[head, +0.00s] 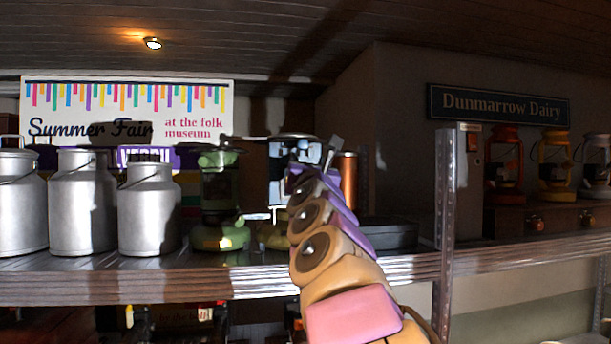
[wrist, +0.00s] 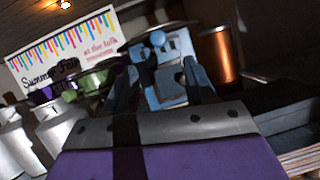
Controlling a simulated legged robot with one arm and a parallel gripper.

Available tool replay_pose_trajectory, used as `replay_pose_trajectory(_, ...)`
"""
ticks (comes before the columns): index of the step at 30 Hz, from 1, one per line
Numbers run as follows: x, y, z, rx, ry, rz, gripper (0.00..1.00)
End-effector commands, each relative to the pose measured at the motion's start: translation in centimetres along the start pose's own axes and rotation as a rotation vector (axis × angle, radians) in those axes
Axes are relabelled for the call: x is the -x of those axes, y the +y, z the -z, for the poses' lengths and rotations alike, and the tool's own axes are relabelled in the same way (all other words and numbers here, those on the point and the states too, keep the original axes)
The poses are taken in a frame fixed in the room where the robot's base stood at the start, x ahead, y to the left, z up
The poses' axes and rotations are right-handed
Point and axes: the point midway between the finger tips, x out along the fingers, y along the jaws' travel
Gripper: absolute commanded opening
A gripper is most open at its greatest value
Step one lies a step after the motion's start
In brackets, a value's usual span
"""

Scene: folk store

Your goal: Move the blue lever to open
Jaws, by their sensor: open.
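I cannot tell for certain which part is the blue lever. In the head view the machine (head: 283,178) stands on the shelf, largely hidden behind my arm. My gripper (head: 315,165) is in front of it at about its height. The gripper's grey and purple body (wrist: 160,135) fills the bottom of the wrist view. It is open, and I see nothing held. Whether it touches the machine is unclear.
Several silver milk cans (head: 82,205) and a green lantern-like device (head: 220,200) stand left on the shelf (head: 150,285). A copper cylinder (head: 347,185) and a dark tray (head: 388,235) are to the right. A metal shelf post (head: 444,230) rises farther right.

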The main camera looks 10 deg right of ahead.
Motion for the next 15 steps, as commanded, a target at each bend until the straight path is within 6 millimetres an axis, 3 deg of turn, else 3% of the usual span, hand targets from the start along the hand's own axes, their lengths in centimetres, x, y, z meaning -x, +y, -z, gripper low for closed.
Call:
replay_pose_trajectory(9, 4.5, 0.0, 0.3, 0.001, 0.0, -0.002, 0.56)
replay_pose_trajectory(15, 5.7, -0.1, 0.4, 0.0, 0.003, 0.0, 0.56)
